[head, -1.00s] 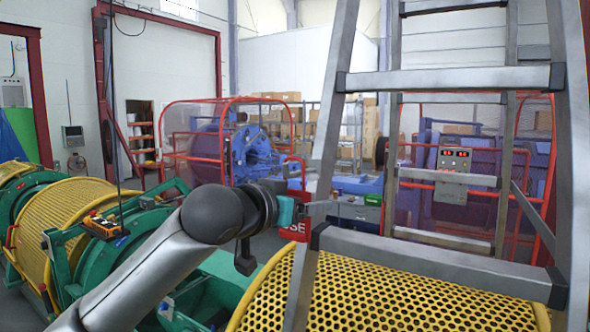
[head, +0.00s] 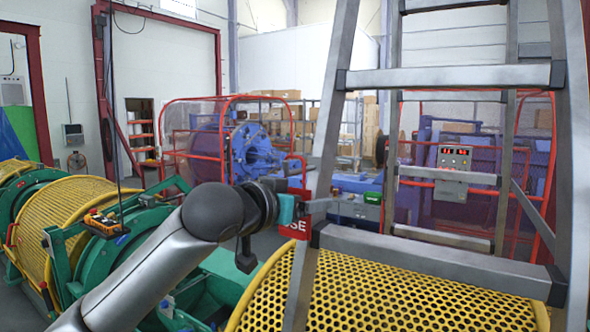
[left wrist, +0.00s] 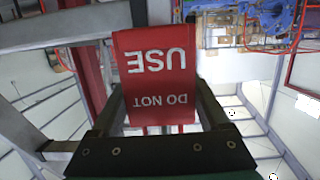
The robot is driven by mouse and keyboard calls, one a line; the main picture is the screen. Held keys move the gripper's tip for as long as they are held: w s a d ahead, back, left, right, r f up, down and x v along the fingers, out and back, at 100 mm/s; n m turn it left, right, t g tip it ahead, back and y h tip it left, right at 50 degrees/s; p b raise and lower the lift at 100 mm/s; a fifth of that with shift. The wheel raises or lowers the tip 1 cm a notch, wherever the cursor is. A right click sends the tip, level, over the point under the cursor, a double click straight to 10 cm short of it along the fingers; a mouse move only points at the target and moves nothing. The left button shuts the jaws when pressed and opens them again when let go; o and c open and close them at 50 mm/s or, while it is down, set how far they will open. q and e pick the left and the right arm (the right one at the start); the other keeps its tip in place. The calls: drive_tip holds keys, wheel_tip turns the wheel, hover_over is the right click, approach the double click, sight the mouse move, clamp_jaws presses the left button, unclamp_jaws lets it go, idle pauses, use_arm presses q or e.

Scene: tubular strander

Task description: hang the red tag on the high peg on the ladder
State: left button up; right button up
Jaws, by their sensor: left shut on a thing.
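The red tag (left wrist: 155,62) with white "DO NOT USE" lettering shows upside down in the left wrist view, between the fingers of my left gripper (left wrist: 160,95). In the head view my left gripper (head: 308,207) is shut on it by the ladder's left rail. Part of the tag (head: 298,226) shows there, with the letters "SE"; the rail and gripper cover the rest. The grey metal ladder (head: 455,77) stands close in front of me at the right. I cannot make out the high peg. My right gripper is out of view.
A yellow perforated drum guard (head: 390,290) lies behind the ladder's lower part. Green machine frames and another yellow guard (head: 75,205) stand at the left. A grey control box (head: 453,160) shows between the ladder rails.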

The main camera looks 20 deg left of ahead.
use_arm(q)
drive_tip(key=shift+f, duration=0.1)
drive_tip(key=shift+w+f+b, duration=0.1)
drive_tip(key=shift+f+b, duration=0.35)
drive_tip(key=shift+f, duration=0.3)
drive_tip(key=shift+r+p, duration=0.1)
drive_tip(key=shift+p, duration=0.25)
idle(0.5)
drive_tip(key=o, duration=1.2)
